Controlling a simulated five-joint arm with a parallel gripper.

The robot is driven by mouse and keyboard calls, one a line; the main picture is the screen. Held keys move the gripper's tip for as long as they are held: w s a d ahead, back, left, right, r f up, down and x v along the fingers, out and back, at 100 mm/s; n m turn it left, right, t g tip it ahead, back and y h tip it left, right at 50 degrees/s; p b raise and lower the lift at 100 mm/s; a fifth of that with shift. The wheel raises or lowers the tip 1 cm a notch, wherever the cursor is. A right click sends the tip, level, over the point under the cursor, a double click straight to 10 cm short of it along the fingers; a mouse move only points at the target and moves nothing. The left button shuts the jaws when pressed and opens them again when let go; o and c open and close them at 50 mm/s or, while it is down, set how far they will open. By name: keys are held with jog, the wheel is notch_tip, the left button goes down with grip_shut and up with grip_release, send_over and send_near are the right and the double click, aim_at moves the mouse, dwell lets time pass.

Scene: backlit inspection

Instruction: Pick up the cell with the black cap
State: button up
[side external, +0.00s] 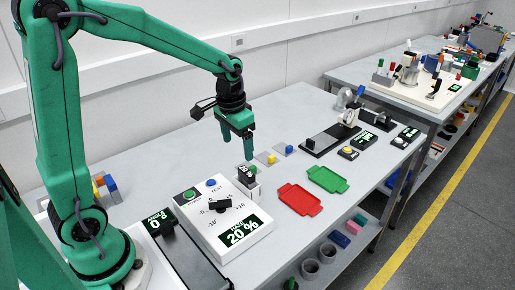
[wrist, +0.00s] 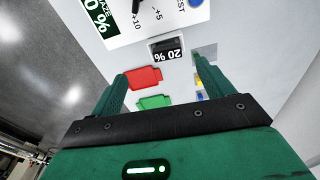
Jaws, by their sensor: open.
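I cannot make out a cell with a black cap in either view. A yellow block (side external: 271,159) and a blue block (side external: 289,149) sit on small grey pads in the side view. In the wrist view the yellow (wrist: 199,97) shows only as a sliver beside my right-hand finger, which hides part of that row. My gripper (side external: 238,148) is open, pointing down above the table behind a small white stand (side external: 251,189) with a dark display.
A white control box (side external: 222,222) with a knob and buttons stands at the front. A red tray (side external: 299,199) and a green tray (side external: 327,179) lie to the right. A black rail fixture (side external: 331,138) stands farther back.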

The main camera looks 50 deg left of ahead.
jog(key=g, duration=0.1)
send_over(244, 172)
notch_tip(244, 172, down, 5)
jog(key=shift+w+d, duration=0.1)
jog(key=shift+f, duration=3.9)
jog(key=c, duration=1.4)
jog(key=shift+r, duration=0.1)
jog(key=shift+r, duration=4.95)
